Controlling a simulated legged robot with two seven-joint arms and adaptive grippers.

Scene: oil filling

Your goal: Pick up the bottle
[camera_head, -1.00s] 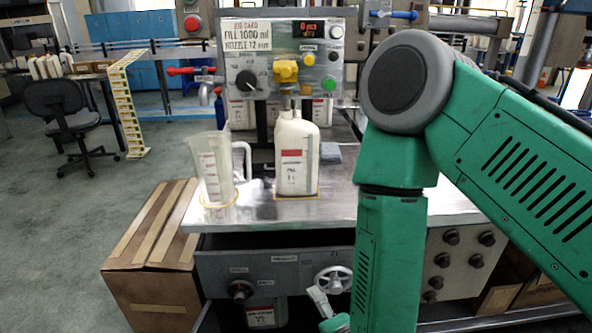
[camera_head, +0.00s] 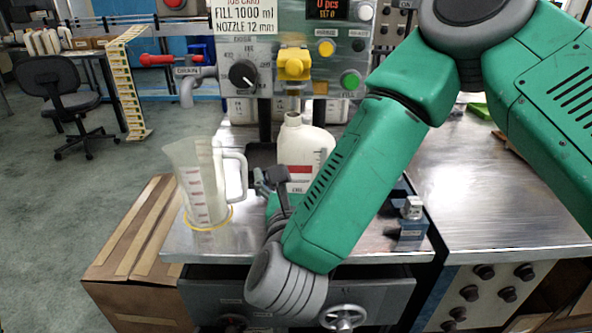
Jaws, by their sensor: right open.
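A white bottle (camera_head: 303,146) with a red-and-white label stands upright on the metal bench top, under the yellow nozzle (camera_head: 293,64) of the filling machine. My right forearm and wrist hide its lower part. My right gripper (camera_head: 266,182) is dark and small in the view, in front of the bottle's lower left side, between it and the clear jug. It is open with nothing seen in it. I cannot tell whether it touches the bottle. My left gripper is not in view.
A clear measuring jug (camera_head: 204,182) stands on the bench just left of the gripper. A small metal block (camera_head: 411,220) sits right of my forearm. A cardboard box (camera_head: 134,246) stands left of the bench. The steel surface (camera_head: 480,205) at the right is mostly bare.

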